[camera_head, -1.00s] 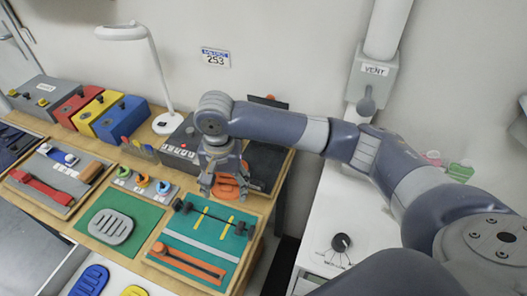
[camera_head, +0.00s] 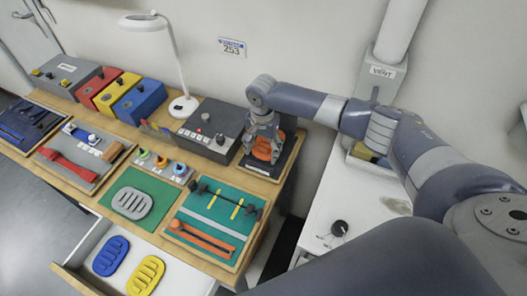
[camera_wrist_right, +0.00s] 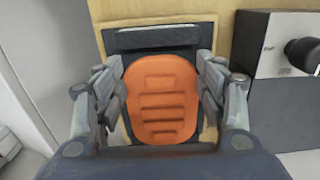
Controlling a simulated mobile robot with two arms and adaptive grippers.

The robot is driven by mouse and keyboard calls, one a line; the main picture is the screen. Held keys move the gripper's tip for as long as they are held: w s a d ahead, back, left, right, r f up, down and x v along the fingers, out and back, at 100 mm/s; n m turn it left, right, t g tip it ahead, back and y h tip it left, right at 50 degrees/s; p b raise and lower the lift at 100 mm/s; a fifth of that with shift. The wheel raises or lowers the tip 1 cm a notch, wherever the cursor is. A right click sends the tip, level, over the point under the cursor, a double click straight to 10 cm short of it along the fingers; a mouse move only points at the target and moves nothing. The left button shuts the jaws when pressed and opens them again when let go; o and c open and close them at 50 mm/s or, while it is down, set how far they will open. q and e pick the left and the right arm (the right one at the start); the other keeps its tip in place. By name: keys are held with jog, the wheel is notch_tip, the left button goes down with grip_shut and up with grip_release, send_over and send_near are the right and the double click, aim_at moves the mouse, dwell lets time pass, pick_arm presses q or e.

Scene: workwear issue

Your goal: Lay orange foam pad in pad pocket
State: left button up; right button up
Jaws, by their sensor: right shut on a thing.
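The orange foam pad (camera_head: 262,149) is an oval with cross grooves. In the right wrist view the orange foam pad (camera_wrist_right: 161,98) sits between the fingers of my right gripper (camera_wrist_right: 161,105), which is shut on it. The same gripper (camera_head: 262,137) shows in the head view at the table's far right corner. Behind the pad is a dark panel (camera_head: 289,152), also seen in the wrist view (camera_wrist_right: 157,38); it looks like the pad pocket. The pad lies over this panel; I cannot tell whether it touches it. My left gripper is not in view.
A grey control box (camera_head: 207,128) stands just left of the gripper. A teal board (camera_head: 213,232) with tools lies in front. A grey pad (camera_head: 132,203) lies on a green mat. An open drawer (camera_head: 85,270) holds a blue pad (camera_head: 111,255) and a yellow pad (camera_head: 146,275).

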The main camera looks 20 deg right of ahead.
aim_at(264, 151)
jog(key=shift+w+d+f+p, duration=0.1)
jog(key=shift+d+f+p, duration=0.2)
jog(key=shift+f, duration=0.2)
notch_tip(264, 151, down, 2)
jog(key=shift+p, duration=0.4)
jog(key=shift+a+f, duration=0.1)
jog(key=shift+f, duration=0.2)
jog(key=shift+f, duration=0.15)
jog(key=o, duration=1.1)
jog(key=shift+c, duration=0.2)
